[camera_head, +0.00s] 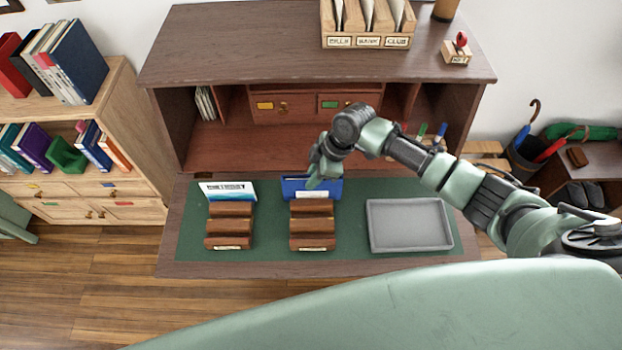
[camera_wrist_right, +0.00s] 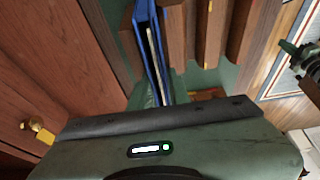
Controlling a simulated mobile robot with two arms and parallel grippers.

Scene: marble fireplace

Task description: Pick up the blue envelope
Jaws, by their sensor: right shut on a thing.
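The blue envelope (camera_head: 295,188) stands upright at the back of the middle wooden letter rack (camera_head: 312,225) on the green desk mat. A white paper shows in front of its blue face. My right gripper (camera_head: 317,178) reaches down over its top edge and is shut on it. In the right wrist view the blue envelope (camera_wrist_right: 148,40) is seen nearly edge-on, running down to my gripper, beside the rack's wooden steps (camera_wrist_right: 205,50). The fingertips are mostly hidden there. I cannot tell whether the envelope still touches the rack. My left gripper is not in view.
A left letter rack (camera_head: 230,225) holds a white and blue card (camera_head: 228,191). A grey tray (camera_head: 409,225) lies to the right on the mat. Desk drawers (camera_head: 285,106) and side cubbies stand behind. A bookcase (camera_head: 100,190) is at left, an umbrella stand (camera_head: 525,150) at right.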

